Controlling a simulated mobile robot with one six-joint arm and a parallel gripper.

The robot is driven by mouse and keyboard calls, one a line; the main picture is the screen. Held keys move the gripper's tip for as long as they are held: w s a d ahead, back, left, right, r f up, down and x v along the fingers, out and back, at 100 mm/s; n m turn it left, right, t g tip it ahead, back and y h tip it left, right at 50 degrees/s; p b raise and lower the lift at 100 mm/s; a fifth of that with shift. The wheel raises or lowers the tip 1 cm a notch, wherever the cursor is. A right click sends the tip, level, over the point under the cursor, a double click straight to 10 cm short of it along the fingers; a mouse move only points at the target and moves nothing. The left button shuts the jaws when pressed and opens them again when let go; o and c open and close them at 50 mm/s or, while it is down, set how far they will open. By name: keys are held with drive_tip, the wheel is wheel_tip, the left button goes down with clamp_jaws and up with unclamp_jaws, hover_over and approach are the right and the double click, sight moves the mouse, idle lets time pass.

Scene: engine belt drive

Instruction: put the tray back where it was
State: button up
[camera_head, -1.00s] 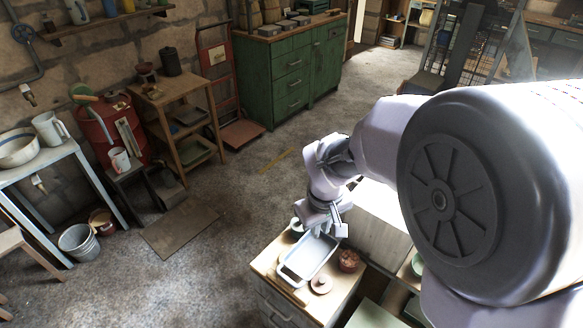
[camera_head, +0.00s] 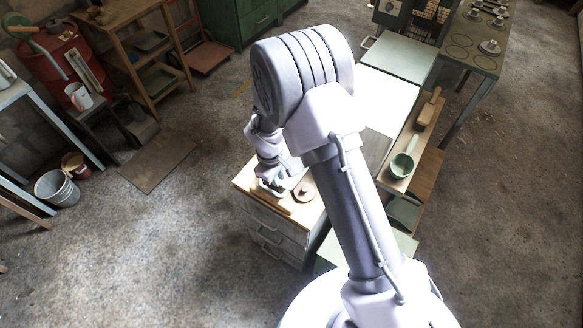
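My gripper (camera_head: 272,184) is low over the wooden top (camera_head: 244,183) of a small drawer cabinet, with my arm reaching down to it from above. The fingers are small and partly covered by my own wrist, so I cannot tell whether they are open or shut. The light grey tray cannot be made out clearly now; the arm and wrist cover the part of the cabinet top around it. A round wooden piece with a dark centre (camera_head: 304,191) lies on the top just right of the gripper.
A bench with a green ladle or pan (camera_head: 402,165) and a wooden brush-like tool (camera_head: 430,106) stands right of my arm. A pale green-topped unit (camera_head: 400,58) is behind. At left are a red drum (camera_head: 50,62) and a bucket (camera_head: 57,188). Open floor lies left of the cabinet.

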drive_tip(key=f, duration=0.2)
drive_tip(key=f+b, duration=0.1)
drive_tip(key=f, duration=0.1)
drive_tip(key=shift+w+d, duration=0.1)
drive_tip(key=shift+d, duration=0.1)
drive_tip(key=shift+r, duration=0.1)
clamp_jaws()
idle(1.1)
